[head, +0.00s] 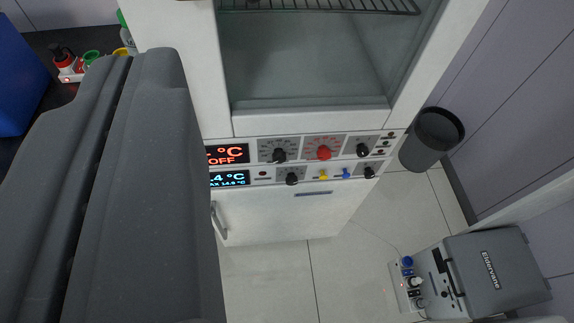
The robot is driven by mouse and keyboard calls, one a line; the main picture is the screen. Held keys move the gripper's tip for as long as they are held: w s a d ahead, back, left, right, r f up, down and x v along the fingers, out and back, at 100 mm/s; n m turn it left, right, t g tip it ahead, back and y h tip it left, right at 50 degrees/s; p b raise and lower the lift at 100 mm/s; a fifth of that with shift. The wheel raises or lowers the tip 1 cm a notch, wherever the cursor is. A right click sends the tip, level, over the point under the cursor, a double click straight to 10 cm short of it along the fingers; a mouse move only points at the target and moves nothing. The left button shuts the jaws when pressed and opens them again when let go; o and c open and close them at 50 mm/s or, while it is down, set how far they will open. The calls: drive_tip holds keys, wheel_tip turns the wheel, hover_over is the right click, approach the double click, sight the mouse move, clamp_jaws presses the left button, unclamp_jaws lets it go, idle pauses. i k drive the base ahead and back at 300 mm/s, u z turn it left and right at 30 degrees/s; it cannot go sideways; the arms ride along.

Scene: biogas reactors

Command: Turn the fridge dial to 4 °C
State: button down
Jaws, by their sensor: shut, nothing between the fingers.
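A white cabinet has a control panel with two rows. The lower row has a blue-lit display (229,179) reading "4 °C" with a smaller "MAX 14.8 °C"; its left end is hidden behind my gripper. A black dial (291,179) sits right of that display, and another black knob (369,172) is at the row's right end. I cannot read the dial scales or pointers. The white fridge door (270,215) is below. My gripper (130,58) fills the left side, its two dark grey fingers shut and empty, apart from the dials.
The upper row has a red display (228,154) reading "°C OFF", a black dial (279,155) and a red dial (324,153). A dark bin (431,139) and grey case (492,273) stand right. Floor is clear between.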

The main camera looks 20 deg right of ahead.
sight(292, 179)
drive_tip(key=z, duration=0.95)
drive_tip(key=k, duration=1.25)
drive_tip(key=u, duration=1.2)
drive_tip(key=i, duration=1)
drive_tip(key=z, duration=0.05)
